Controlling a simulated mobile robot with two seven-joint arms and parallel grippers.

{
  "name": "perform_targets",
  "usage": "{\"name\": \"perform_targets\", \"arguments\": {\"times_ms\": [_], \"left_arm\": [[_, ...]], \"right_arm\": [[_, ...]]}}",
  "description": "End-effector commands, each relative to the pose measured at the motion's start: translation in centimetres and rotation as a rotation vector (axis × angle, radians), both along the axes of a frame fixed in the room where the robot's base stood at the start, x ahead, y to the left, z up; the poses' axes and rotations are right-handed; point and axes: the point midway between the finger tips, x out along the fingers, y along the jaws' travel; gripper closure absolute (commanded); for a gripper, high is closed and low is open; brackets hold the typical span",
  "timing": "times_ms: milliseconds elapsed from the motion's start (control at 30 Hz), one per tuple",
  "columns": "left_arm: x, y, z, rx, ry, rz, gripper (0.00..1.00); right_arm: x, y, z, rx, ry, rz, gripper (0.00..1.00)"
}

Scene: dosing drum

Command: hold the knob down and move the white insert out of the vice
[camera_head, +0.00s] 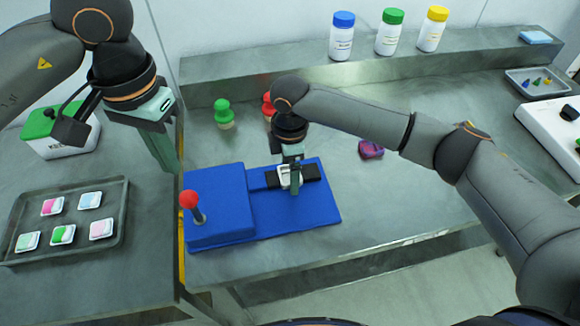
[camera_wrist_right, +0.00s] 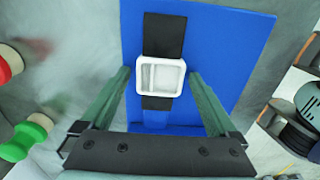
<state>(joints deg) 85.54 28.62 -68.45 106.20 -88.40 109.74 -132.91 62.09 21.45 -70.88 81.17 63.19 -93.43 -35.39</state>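The blue vice block (camera_head: 218,215) stands on the table with a red ball knob (camera_head: 188,198) on a grey stem at its left end. The white insert (camera_head: 285,176) is a small square frame that sits between the black vice jaws. It also shows clearly in the right wrist view (camera_wrist_right: 160,76). My right gripper (camera_head: 291,182) is directly over the insert, with its green fingers open on either side of it and a narrow gap visible. My left gripper (camera_head: 168,160) hangs above and left of the knob, clear of it; its fingers overlap in view, so the opening is hidden.
A tray (camera_head: 120,215) with several coloured packs lies left. Green (camera_head: 224,113) and red (camera_head: 268,104) knobbed pieces stand behind the vice. Blue-, green- and yellow-capped bottles stand on the rear ledge (camera_head: 300,66). A purple item (camera_head: 370,149) lies right of the vice.

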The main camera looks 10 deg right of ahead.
Motion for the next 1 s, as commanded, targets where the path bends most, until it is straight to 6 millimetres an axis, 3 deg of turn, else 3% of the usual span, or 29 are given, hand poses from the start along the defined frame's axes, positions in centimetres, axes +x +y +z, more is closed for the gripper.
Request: {"name": "perform_targets", "arguments": {"times_ms": [67,633,1000], "left_arm": [[0.0,0.0,0.0,0.0,0.0,0.0,1.0],[0.0,0.0,0.0,0.0,0.0,0.0,1.0],[0.0,0.0,0.0,0.0,0.0,0.0,1.0]], "right_arm": [[-0.01,0.02,0.02,0.0,0.0,0.0,0.16],[0.0,0.02,0.06,0.001,0.0,0.001,0.8],[0.0,0.03,0.08,0.001,0.0,0.0,0.82]]}}
